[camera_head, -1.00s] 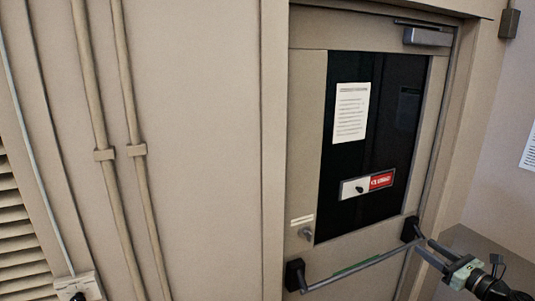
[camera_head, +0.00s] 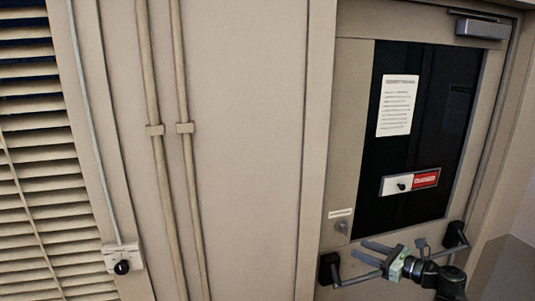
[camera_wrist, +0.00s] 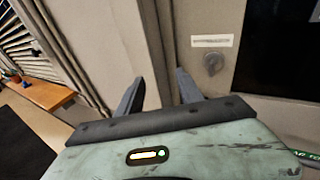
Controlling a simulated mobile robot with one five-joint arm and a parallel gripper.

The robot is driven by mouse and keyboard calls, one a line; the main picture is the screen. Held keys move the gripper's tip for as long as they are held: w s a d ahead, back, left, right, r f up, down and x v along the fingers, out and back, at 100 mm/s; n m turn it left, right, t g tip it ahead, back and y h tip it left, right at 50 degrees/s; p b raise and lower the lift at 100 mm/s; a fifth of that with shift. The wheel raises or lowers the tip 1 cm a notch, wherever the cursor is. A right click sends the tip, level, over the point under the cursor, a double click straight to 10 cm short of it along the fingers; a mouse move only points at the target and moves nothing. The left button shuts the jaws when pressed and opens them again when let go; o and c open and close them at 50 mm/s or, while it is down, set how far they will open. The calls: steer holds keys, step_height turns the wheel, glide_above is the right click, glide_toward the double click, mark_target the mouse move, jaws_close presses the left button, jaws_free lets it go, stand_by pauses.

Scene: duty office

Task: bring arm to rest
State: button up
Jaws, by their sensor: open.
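My gripper (camera_head: 372,253) is at the lower right of the head view, in front of the door's push bar, with its two fingers apart and nothing between them. In the wrist view my gripper (camera_wrist: 158,88) also shows open and empty, its fingers pointing toward the wall and door frame. Part of my dark arm shows behind it in the head view. The door (camera_head: 350,150) has a dark window, a paper notice and a red and white sign. My gripper hides part of the push bar; I cannot tell whether they touch.
A wall switch (camera_head: 122,266) and louvred blinds (camera_head: 40,170) are at the left. Two vertical pipes (camera_head: 160,180) run down the wall. The wrist view shows a wooden desk (camera_wrist: 45,94) with small items at the left. A round lock (camera_wrist: 212,62) is on the door.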

steer(key=s+a+f+n+g+h+b, duration=0.2)
steer(key=a+f+n+g, duration=0.4)
steer(key=a+f, duration=0.55)
steer(key=s+a+f+n+g+h+b, duration=0.1)
steer(key=s+a+f+n+g+b, duration=0.2)
steer(key=a+f+n, duration=0.8)
steer(key=s+d+f+n+g+h+p, duration=0.1)
steer(key=s+d+f+n+g+h, duration=0.1)
steer(key=d+n+h, duration=0.5)
steer(key=s+n+g+h, duration=0.1)
steer(key=s+n, duration=0.1)
steer(key=n, duration=0.1)
steer(key=shift+d+f, duration=0.2)
steer(key=shift+f, duration=0.1)
stand_by(0.5)
